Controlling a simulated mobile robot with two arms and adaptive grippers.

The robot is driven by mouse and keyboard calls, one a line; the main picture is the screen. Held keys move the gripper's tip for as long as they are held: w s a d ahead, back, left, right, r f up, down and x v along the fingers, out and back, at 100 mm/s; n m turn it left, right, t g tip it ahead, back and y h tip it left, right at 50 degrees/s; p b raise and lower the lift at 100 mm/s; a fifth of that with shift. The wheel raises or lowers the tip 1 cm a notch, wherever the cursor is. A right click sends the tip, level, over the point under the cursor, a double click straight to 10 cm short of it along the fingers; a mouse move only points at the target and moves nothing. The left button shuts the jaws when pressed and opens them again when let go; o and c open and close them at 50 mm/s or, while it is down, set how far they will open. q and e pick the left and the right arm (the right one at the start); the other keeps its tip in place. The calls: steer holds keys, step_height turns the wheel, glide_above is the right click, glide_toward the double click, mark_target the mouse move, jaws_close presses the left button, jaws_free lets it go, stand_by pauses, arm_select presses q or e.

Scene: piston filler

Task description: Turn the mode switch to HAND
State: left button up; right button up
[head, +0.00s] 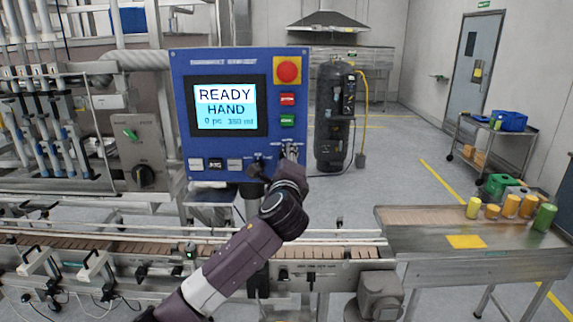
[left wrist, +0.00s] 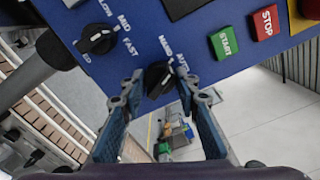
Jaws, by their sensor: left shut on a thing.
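The mode switch (left wrist: 157,80) is a black knob at the lower edge of the blue control panel (head: 180,110), with HAND and AUTO lettering beside it in the left wrist view. My left gripper (left wrist: 160,88) is shut on this knob, one fingertip on either side. In the head view my left gripper (head: 290,153) is at the panel's lower right corner and largely hides the switch. The panel's screen (head: 227,106) reads READY and HAND, with 0 pc below. The knob's exact pointer direction is hard to make out. My right gripper is not in view.
The speed knob (left wrist: 97,38) is close beside the mode switch. A green START button (left wrist: 224,42) and a red STOP button (left wrist: 265,23) are above it. A red emergency button (head: 288,70) tops the panel. The conveyor (head: 335,252) runs below my arm.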

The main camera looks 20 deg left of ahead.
arm_select(q)
steer(key=shift+n+b, duration=0.9)
steer(key=shift+n, duration=1)
steer(key=o, duration=1.2)
steer(key=shift+c, duration=0.2)
steer(key=v, duration=1.2)
